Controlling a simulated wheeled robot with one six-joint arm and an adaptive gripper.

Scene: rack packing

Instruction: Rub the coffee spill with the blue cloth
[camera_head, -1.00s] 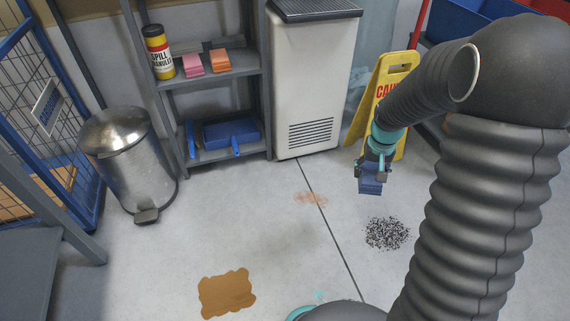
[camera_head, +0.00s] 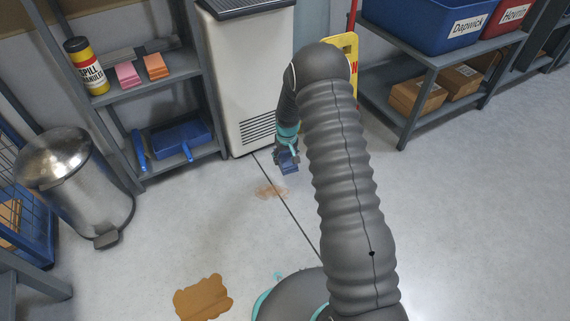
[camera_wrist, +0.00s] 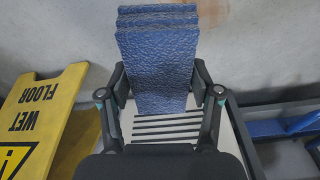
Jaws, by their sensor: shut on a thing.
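My gripper (camera_head: 287,155) is shut on the folded blue cloth (camera_wrist: 157,60) and holds it hanging from the jaws. In the head view the cloth (camera_head: 289,166) is above the floor, just up and right of a faint reddish-brown stain (camera_head: 270,191). That stain also shows in the wrist view (camera_wrist: 213,12), beyond the cloth's far end. A larger, darker brown patch (camera_head: 202,297) lies on the floor at the lower left, apart from the cloth. I cannot tell for sure which of the two is the coffee spill.
A white cabinet (camera_head: 247,85) stands behind my gripper. A yellow wet-floor sign (camera_wrist: 38,115) stands close by. A steel pedal bin (camera_head: 80,185) and a grey shelf (camera_head: 150,87) are at left. A shelf with crates (camera_head: 430,28) is at right, with open floor before it.

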